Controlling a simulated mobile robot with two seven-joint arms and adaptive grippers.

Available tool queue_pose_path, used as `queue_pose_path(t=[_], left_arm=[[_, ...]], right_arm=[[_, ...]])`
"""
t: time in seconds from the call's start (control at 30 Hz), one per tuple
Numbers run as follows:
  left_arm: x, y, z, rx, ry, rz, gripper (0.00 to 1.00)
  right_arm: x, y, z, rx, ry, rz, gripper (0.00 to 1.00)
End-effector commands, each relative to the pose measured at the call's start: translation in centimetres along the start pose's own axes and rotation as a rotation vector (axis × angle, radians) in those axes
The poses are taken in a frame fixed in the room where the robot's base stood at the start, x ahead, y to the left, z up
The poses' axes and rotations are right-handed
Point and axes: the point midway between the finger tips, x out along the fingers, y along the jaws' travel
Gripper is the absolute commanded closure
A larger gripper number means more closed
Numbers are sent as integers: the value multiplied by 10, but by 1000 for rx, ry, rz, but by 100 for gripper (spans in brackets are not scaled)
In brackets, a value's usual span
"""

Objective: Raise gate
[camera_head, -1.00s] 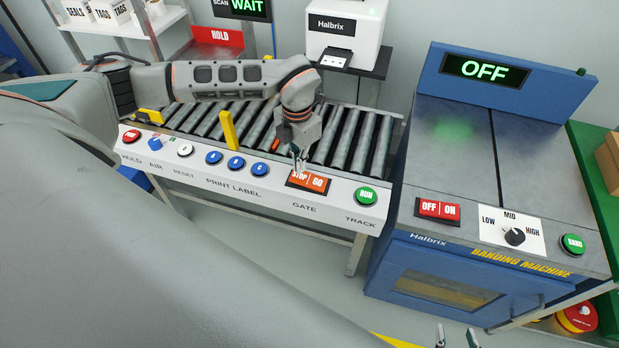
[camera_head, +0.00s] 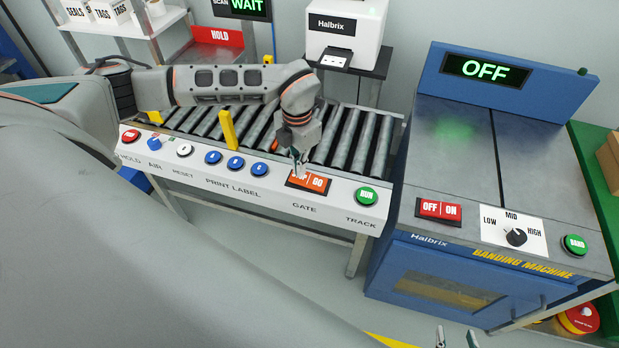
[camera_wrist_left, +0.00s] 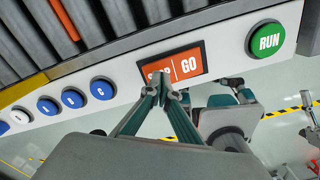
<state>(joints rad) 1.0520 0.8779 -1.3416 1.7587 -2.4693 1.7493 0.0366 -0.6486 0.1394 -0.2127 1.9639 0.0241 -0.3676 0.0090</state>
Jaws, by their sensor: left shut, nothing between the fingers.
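The orange gate switch (camera_head: 319,184), marked STOP and GO, is on the white front panel above the word GATE. It also shows in the left wrist view (camera_wrist_left: 188,66). My left gripper (camera_head: 300,172) is shut and empty, with its fingertips over the STOP half, hiding most of that word. In the left wrist view the closed fingertips (camera_wrist_left: 164,84) overlap the switch's lower left; I cannot tell whether they touch. An orange strip (camera_wrist_left: 63,18) lies among the rollers. My right gripper (camera_head: 457,337) is at the bottom edge, its fingertips apart.
The green RUN button (camera_head: 367,196) is right of the switch, and blue print buttons (camera_head: 260,169) are to its left. Rollers (camera_head: 350,137) run behind the panel. The blue banding machine (camera_head: 480,255) stands at right, its display reading OFF.

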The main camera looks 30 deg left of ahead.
Motion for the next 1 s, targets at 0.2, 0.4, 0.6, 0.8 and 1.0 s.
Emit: queue_pose_path(t=[0.2, 0.4, 0.6, 0.8, 1.0], left_arm=[[4, 0, 0, 0, 1, 0, 100], [6, 0, 0, 0, 1, 0, 100], [9, 0, 0, 0, 0, 0, 100], [12, 0, 0, 0, 0, 0, 100], [14, 0, 0, 1, 0, 0, 100]], right_arm=[[1, 0, 2, 0, -1, 0, 60], [2, -1, 4, 1, -4, -1, 60], [2, -1, 7, 1, -6, -1, 60], [3, -1, 8, 1, -6, -1, 60], [4, -2, 9, 1, -7, -1, 60]])
